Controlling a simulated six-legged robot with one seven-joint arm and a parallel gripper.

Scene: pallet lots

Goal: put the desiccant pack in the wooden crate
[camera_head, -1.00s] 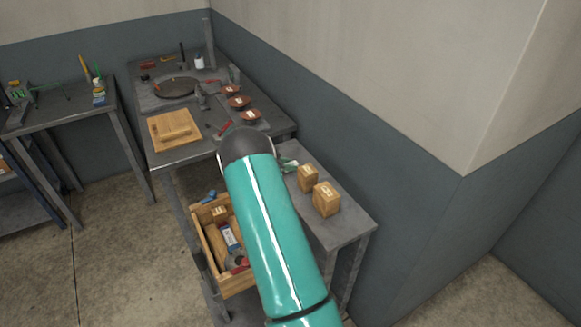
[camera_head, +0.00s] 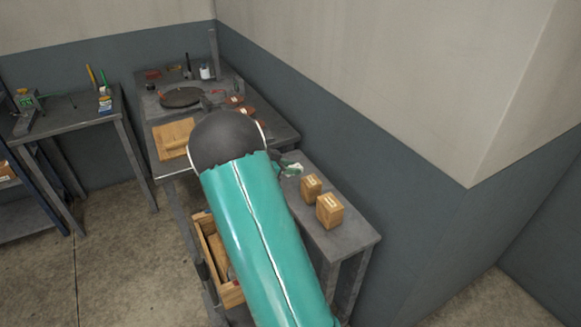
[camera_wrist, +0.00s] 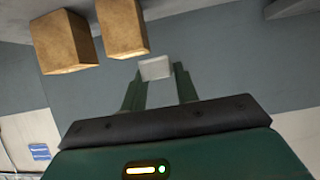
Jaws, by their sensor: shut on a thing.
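The desiccant pack (camera_wrist: 155,68) is a small white block at the fingertips of my gripper (camera_wrist: 158,70) in the wrist view. The two green fingers are shut on it. In the head view a small pale shape (camera_head: 294,168) shows just right of my arm, over the narrow side table; it looks like the pack and fingertips, but is too small to be sure. The wooden crate (camera_head: 231,294) stands low at the left of my arm. My arm covers its right part and most of its contents.
Two cardboard boxes (camera_head: 329,211) (camera_head: 311,188) stand on the narrow side table (camera_head: 345,240), close to my gripper. A wall runs along its right. The workbench behind holds a wooden board (camera_head: 173,138) and a dark round plate (camera_head: 181,97). Another table (camera_head: 65,108) stands left.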

